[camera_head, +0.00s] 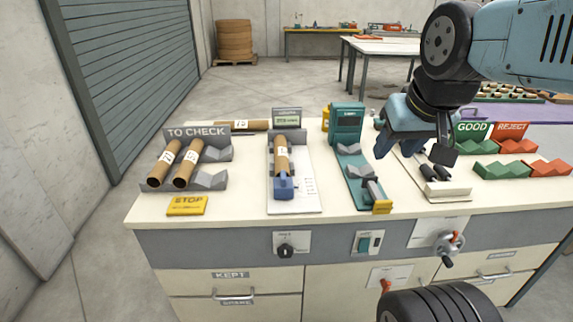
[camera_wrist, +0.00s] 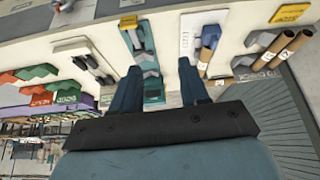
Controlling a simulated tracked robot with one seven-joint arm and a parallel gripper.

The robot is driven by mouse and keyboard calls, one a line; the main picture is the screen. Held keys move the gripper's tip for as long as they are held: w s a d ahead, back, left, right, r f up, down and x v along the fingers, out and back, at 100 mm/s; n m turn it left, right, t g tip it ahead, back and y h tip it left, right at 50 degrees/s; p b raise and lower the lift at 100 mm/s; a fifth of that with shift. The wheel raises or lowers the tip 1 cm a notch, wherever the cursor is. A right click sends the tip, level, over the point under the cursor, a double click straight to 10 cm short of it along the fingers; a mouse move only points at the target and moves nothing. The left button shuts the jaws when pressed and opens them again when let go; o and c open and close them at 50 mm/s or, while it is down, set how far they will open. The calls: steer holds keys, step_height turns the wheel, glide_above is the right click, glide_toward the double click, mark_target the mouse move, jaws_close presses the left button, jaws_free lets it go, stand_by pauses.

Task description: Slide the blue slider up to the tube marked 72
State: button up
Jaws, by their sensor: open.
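The blue slider (camera_head: 284,188) sits at the near end of a white measuring plate (camera_head: 306,205). A brown tube (camera_head: 281,150) with a white label lies in grey cradles just behind it. The label looks like 72 but is small. From here I cannot tell whether slider and tube touch. My gripper (camera_head: 414,150) is open and empty above the bench, well to the right of the slider. In the wrist view its two fingers (camera_wrist: 160,72) are spread apart.
Two tubes (camera_head: 176,164) lie on the TO CHECK rack (camera_head: 212,181) at left, by a yellow STOP block (camera_head: 187,206). Another tube (camera_head: 240,125) lies behind. A teal device (camera_head: 346,122) stands between plate and gripper. Green (camera_head: 490,171) and red (camera_head: 549,168) racks are at right.

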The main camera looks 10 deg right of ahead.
steer(key=shift+d, duration=0.2)
steer(key=g, duration=0.6)
glide_above(283, 174)
step_height(283, 174, down, 9)
steer(key=shift+m, duration=0.3)
step_height(283, 174, down, 13)
steer(key=shift+f, duration=0.15)
jaws_close()
